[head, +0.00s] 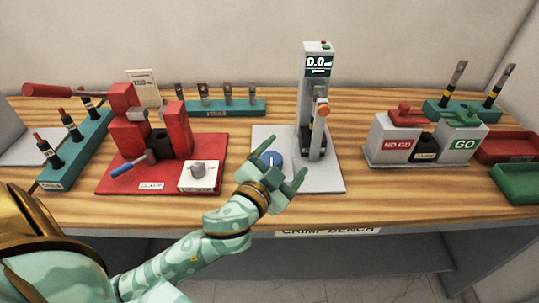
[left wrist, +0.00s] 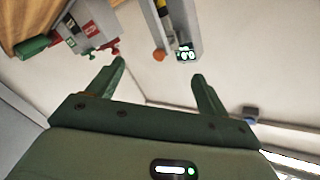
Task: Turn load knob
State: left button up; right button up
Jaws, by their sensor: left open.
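A grey knob (head: 198,169) sits on a white panel of the red clamp fixture. No readable label shows which knob is the load knob. My right gripper is out of view.
The red clamp fixture (head: 118,177) stands left of my gripper, its long handle reaching left. The NO GO and GO block (head: 425,147) stands right, with red (head: 508,147) and green (head: 516,184) trays beyond. Teal racks (head: 225,108) line the back. Bare wood lies right of the tester.

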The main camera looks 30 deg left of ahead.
pick_arm(q)
jog(key=w+d+r+m+t+h, duration=0.25)
jog(key=d+r+m+h, duration=0.35)
jog(key=d+r+h, duration=0.4)
jog(key=n+g+y, duration=0.1)
jog(key=g+y, duration=0.5)
jog(key=g, duration=1.2)
send_near(271, 158)
jog(key=b+x, duration=0.3)
jog(key=x, duration=0.6)
